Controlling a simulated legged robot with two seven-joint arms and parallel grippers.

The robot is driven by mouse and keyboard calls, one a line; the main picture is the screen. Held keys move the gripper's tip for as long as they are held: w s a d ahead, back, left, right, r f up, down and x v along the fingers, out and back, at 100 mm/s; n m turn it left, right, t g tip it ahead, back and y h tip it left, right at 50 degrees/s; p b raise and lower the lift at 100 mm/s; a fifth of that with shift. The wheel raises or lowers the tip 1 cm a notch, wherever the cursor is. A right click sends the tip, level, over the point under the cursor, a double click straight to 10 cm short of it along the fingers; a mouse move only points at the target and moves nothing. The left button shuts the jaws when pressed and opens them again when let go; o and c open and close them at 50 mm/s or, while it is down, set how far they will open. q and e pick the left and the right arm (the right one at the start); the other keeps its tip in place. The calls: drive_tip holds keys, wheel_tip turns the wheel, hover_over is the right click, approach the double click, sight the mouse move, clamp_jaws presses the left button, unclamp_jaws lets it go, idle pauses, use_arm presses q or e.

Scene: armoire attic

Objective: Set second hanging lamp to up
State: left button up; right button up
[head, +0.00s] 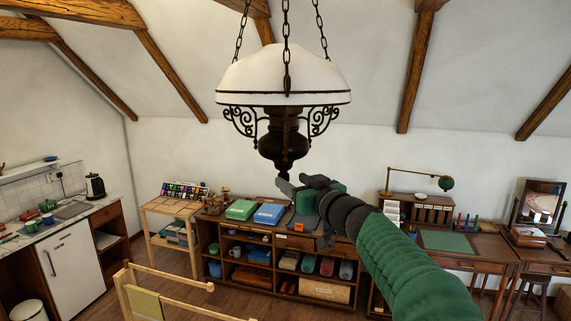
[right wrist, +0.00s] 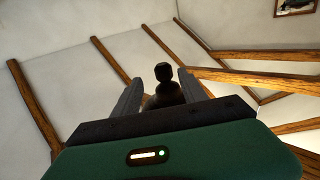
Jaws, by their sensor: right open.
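A hanging lamp (head: 283,85) with a white dome shade, dark scrollwork and a dark bulbous body hangs on chains in the upper middle of the head view. Its lower tip ends in a small knob (head: 284,175). My right gripper (head: 285,181) is at the lamp's lower end, with the arm coming from the lower right. In the right wrist view the dark knob (right wrist: 164,73) and part of the lamp body show between the two open fingers (right wrist: 159,88). I cannot tell whether the fingers touch it. My left gripper is not in view.
A wooden shelf unit (head: 262,236) with folders and boxes stands below, behind my arm. A desk (head: 480,250) is at the right, a white fridge (head: 70,262) at the left. A pale wooden frame (head: 150,300) is at front left. Ceiling beams (head: 416,70) run above.

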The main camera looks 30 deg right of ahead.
sight(287, 179)
drive_tip(key=w+p, duration=0.2)
drive_tip(key=w, duration=0.3)
drive_tip(key=shift+a, duration=0.1)
drive_tip(key=shift+s+a+r, duration=0.15)
drive_tip(key=shift+s, duration=0.1)
drive_tip(key=shift+c, duration=0.4)
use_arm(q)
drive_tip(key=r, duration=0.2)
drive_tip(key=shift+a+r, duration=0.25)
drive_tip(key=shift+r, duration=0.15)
use_arm(e)
drive_tip(key=shift+w, duration=0.1)
clamp_jaws()
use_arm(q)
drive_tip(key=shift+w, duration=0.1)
